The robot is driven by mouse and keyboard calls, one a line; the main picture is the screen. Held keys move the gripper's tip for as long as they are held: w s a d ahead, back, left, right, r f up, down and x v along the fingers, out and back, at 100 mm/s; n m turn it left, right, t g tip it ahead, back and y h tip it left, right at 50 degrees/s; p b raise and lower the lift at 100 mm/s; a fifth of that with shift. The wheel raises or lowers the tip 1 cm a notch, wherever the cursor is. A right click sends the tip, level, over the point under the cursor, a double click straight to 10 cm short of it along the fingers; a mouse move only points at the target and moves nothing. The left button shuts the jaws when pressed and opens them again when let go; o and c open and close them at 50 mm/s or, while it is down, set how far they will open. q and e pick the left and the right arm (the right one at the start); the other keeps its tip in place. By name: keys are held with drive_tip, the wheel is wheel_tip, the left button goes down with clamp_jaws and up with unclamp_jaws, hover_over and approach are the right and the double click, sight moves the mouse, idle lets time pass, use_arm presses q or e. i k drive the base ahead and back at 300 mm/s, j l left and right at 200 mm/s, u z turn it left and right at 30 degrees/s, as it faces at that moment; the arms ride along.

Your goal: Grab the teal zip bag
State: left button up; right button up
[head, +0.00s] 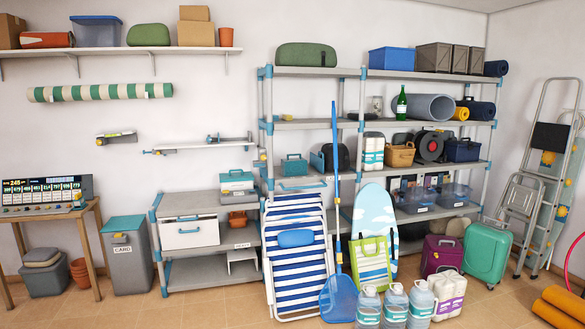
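No thing in the head view is plainly a teal zip bag. A small teal case (294,167) with a top handle stands on the middle shelf of the rack, left of a black rounded bag; at this size I cannot tell if it has a zip. Another teal box-like case (236,180) sits on the low shelf unit at left. A larger teal-green suitcase (487,252) stands on the floor at right. Neither of my grippers shows in this view.
A striped folded beach chair (297,265), a blue net (338,298) and a pale blue board (375,215) lean before the rack (345,124). Water jugs (395,304) stand in front. A ladder (552,170) leans at right. Floor is clear at front left.

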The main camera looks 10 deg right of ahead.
sight(290, 166)
drive_tip(key=i+u, duration=0.2)
drive_tip(key=i, duration=1.9)
drive_tip(key=i+z, duration=0.1)
drive_tip(key=i, duration=0.65)
drive_tip(key=i+j+z, duration=0.15)
drive_tip(key=i, duration=0.65)
drive_tip(key=i+j+z, duration=0.1)
drive_tip(key=i+z, duration=0.3)
drive_tip(key=i+j+z, duration=0.15)
drive_tip(key=z, duration=0.2)
drive_tip(key=i+j+z, duration=0.2)
drive_tip(key=z, duration=0.2)
drive_tip(key=i+j+z, duration=0.2)
drive_tip(key=j+z, duration=0.2)
drive_tip(key=i+j+z, duration=0.15)
drive_tip(key=j+z, duration=0.15)
drive_tip(key=i+j+z, duration=0.1)
drive_tip(key=j+z, duration=0.2)
drive_tip(key=j, duration=0.15)
drive_tip(key=i+j+z, duration=0.1)
drive_tip(key=j+z, duration=0.5)
drive_tip(key=j, duration=0.2)
